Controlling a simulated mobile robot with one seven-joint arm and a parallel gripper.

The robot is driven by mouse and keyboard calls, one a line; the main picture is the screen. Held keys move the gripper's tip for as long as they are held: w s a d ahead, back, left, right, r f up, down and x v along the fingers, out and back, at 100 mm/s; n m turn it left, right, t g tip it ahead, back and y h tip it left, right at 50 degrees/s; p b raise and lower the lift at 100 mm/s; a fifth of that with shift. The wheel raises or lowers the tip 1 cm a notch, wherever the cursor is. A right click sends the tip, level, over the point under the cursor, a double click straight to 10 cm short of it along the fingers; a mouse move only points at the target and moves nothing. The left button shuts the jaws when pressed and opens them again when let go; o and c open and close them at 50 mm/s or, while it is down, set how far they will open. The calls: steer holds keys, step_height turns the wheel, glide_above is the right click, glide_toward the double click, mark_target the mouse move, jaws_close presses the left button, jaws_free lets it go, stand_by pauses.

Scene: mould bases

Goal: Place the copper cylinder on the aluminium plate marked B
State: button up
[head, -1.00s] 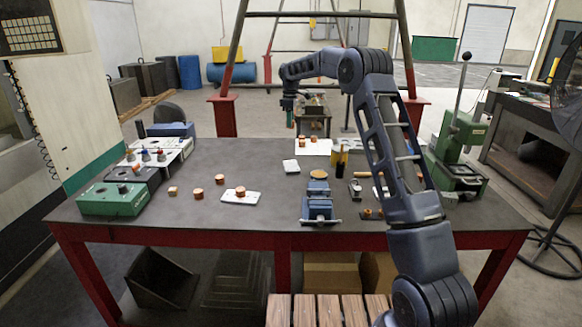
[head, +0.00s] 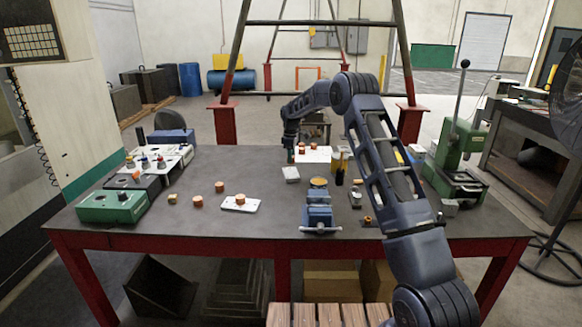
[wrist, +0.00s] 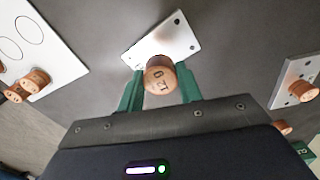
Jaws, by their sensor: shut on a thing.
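In the wrist view my gripper (wrist: 160,82) is shut on a copper cylinder (wrist: 158,74), with a green finger on each side. Its top carries dark characters that I cannot read surely. A light aluminium plate (wrist: 179,36) with holes lies just beyond the cylinder and partly behind it. A small mark shows on the plate, but its letter is unclear. In the head view my gripper (head: 291,154) points down just behind this plate (head: 290,174); the held cylinder is not distinct there. I cannot tell whether the cylinder touches the plate.
Another plate (head: 252,207) bears a copper cylinder (head: 240,200); loose cylinders (head: 197,202) stand left of it. A white sheet (head: 315,158) with copper cylinders lies beside my gripper. A blue vise (head: 319,213) stands nearer the front. Green and grey boxes (head: 112,206) line the left side.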

mark_target(291, 173)
steer(key=shift+f, duration=2.45)
steer(key=shift+f, duration=0.15)
steer(key=o, duration=1.2)
